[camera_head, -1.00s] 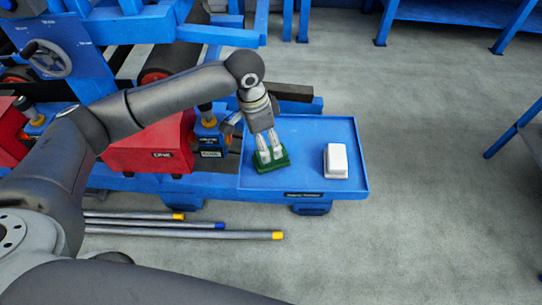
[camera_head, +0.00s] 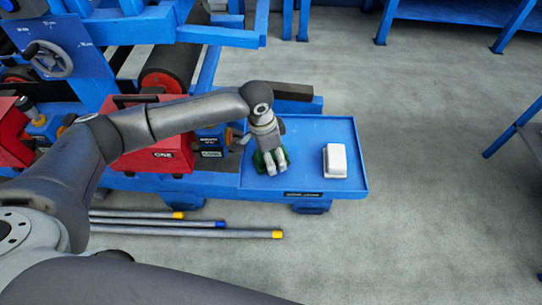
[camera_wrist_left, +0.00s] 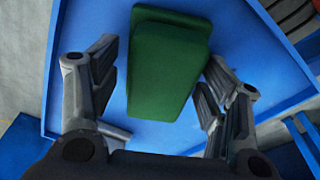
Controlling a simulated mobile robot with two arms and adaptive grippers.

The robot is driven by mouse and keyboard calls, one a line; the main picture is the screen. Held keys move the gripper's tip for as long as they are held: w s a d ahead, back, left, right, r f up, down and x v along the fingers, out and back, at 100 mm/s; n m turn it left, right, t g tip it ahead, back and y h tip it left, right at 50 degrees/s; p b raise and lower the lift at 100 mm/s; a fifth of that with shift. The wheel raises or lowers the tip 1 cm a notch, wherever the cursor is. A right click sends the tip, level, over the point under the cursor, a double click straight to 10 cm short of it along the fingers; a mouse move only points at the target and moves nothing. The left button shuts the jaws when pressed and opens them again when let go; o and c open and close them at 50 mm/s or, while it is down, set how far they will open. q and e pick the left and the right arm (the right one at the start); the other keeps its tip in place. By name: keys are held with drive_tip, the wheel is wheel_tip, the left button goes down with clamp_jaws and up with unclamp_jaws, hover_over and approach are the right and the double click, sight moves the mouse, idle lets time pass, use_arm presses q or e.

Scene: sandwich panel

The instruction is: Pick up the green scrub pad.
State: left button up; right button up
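The green scrub pad (camera_head: 259,162) lies on the blue tray (camera_head: 310,128), partly hidden behind my left gripper (camera_head: 277,162) in the head view. In the left wrist view the pad (camera_wrist_left: 167,65) shows as a green block with a wider layer at one end. My left gripper (camera_wrist_left: 165,88) is open there, one finger on each side of the pad. A narrow gap of blue shows by the left finger. The right finger is close to the pad's edge, and I cannot tell if it touches. My right gripper is not in view.
A white block (camera_head: 335,161) sits on the tray right of the pad, with clear tray between. A red box (camera_head: 155,150) and blue machine frame stand to the left. Several metal rods (camera_head: 180,232) lie on the floor in front.

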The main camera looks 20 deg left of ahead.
use_arm(q)
drive_tip(key=c, duration=0.8)
